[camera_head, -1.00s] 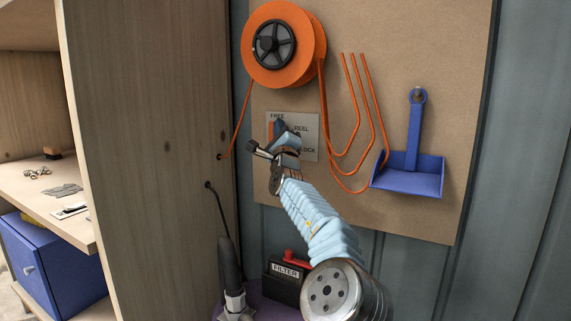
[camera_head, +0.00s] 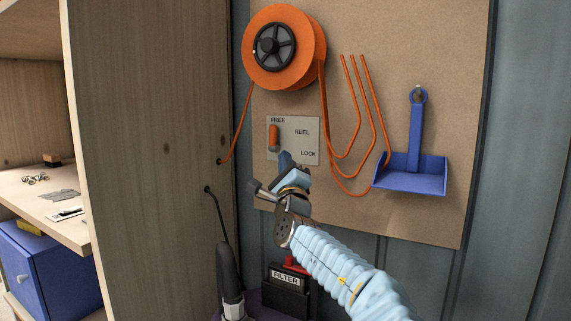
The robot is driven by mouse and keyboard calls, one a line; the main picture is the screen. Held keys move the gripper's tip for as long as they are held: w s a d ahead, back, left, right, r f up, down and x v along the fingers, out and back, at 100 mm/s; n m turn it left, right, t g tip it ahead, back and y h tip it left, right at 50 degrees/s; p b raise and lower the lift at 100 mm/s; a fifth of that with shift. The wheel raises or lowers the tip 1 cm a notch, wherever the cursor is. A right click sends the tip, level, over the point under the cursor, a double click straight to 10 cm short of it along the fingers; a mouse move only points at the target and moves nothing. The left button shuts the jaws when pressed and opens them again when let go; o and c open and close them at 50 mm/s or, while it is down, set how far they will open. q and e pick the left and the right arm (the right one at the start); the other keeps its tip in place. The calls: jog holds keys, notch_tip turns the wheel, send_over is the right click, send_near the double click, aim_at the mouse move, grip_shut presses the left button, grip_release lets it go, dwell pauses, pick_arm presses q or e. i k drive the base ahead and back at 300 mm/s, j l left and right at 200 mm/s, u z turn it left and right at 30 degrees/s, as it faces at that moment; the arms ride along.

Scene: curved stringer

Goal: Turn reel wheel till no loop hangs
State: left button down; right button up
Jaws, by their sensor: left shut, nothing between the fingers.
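The orange reel (camera_head: 306,70) hangs at the top of the brown board, with a dark spoked reel wheel (camera_head: 273,46) on its face. Orange cord (camera_head: 326,120) hangs from the reel in several loops to the right, the lowest reaching the blue dustpan. Another cord runs down left to a hole in the wooden panel. A grey plate (camera_head: 310,133) is marked FREE, REEL and LOCK; its orange lever (camera_head: 273,137) stands upright below FREE.
A blue dustpan (camera_head: 412,172) hangs right of the loops. A black FILTER box (camera_head: 285,283) with a red top and a dark-handled tool (camera_head: 229,270) are below. The wooden panel (camera_head: 150,150) bounds the left side. The space before the reel is clear.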

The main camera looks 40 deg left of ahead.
aim_at(274, 44)
jog(key=k+j, duration=0.1)
jog(key=k, duration=0.4)
jog(key=k+j, duration=0.15)
jog(key=k, duration=0.35)
